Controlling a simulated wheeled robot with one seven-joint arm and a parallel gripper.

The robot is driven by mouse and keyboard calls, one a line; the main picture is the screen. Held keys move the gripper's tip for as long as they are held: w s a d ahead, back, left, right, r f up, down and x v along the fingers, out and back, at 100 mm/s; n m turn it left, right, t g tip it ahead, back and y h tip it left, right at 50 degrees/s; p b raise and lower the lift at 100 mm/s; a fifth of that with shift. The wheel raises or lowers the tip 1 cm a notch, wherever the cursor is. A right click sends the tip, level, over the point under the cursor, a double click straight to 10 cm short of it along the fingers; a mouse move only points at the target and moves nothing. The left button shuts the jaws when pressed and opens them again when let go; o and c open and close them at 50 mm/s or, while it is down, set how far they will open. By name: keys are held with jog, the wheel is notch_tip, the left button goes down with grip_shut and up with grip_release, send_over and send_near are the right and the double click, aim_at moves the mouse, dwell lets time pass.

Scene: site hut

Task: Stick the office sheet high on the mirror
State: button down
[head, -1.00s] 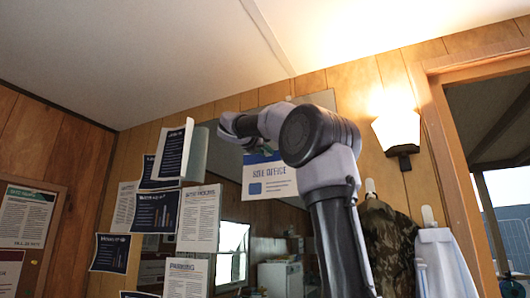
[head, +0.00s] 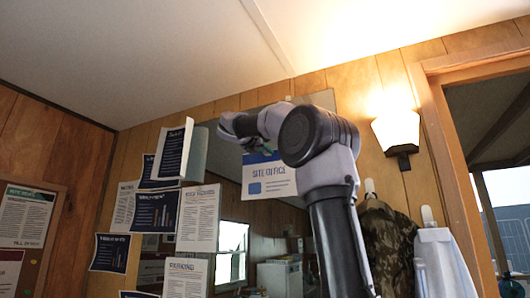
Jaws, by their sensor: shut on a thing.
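The office sheet (head: 268,178), white with a blue "SITE OFFICE" heading and a blue block, hangs upright in front of the upper part of the mirror (head: 232,208). My gripper (head: 262,149) is at the sheet's top edge and shut on it; my arm hides part of the fingers and the sheet's right side. I cannot tell whether the sheet touches the glass. The mirror reflects a bright window and a white cabinet.
Several papers, among them a dark sheet (head: 155,212) and a "Parking" sheet (head: 185,277), overlap the mirror's left side. A lit wall lamp (head: 397,132), hanging coats (head: 388,245) and a doorway stand at right. A notice board (head: 28,225) is at left.

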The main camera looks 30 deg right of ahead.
jog(key=shift+s+a, duration=0.35)
jog(key=shift+a, duration=0.1)
dwell(1.0)
jog(key=shift+w+d, duration=0.3)
jog(key=shift+d, duration=0.15)
dwell(1.6)
dwell(0.5)
jog(key=c, duration=0.6)
grip_release()
jog(key=v, duration=1)
jog(key=shift+s+a, duration=0.25)
jog(key=shift+a, duration=0.05)
